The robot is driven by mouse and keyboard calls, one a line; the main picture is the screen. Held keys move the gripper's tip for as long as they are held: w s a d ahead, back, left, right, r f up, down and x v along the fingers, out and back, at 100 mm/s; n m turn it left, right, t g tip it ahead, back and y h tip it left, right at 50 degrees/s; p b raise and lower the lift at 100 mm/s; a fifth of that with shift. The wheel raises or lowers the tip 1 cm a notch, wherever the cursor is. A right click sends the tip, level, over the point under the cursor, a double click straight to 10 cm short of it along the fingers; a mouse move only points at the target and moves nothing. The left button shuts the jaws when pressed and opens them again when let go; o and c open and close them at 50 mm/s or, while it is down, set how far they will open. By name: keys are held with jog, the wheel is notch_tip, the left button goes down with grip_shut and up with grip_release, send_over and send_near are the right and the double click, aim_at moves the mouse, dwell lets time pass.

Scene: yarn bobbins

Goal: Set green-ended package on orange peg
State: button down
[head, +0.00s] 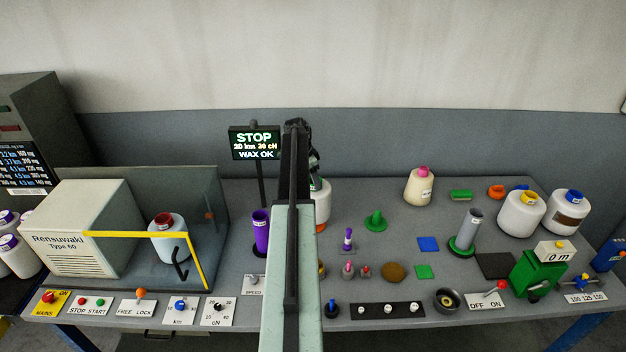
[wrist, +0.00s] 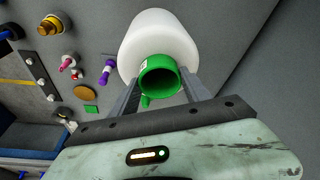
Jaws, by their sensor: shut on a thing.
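The white package (wrist: 158,35) has a green tube end (wrist: 148,64) facing the wrist camera. My gripper (wrist: 161,84) is shut on this green end, one finger on each side. In the head view the package (head: 322,203) shows only in part, because my arm covers its left side. An orange edge (head: 321,228) shows just below the package, beside my arm; it looks like the base of the orange peg. The rest of it is hidden. I cannot tell whether the package touches it.
A green peg (head: 375,221) stands right of the package, with a cream package (head: 419,188) behind it. A purple tube (head: 261,232) stands left of my arm. A grey tube on a green base (head: 468,232) and white packages (head: 522,214) are further right.

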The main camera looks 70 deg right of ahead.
jog(key=shift+f+b, duration=2.4)
jog(key=shift+f, duration=0.5)
jog(key=shift+c, duration=2.2)
grip_release()
notch_tip(320, 180, up, 8)
jog(key=p, duration=0.7)
send_over(313, 190)
jog(key=w+d, duration=0.1)
jog(key=w, duration=0.1)
jog(key=shift+w+d+f, duration=0.1)
jog(key=shift+w+f, duration=0.05)
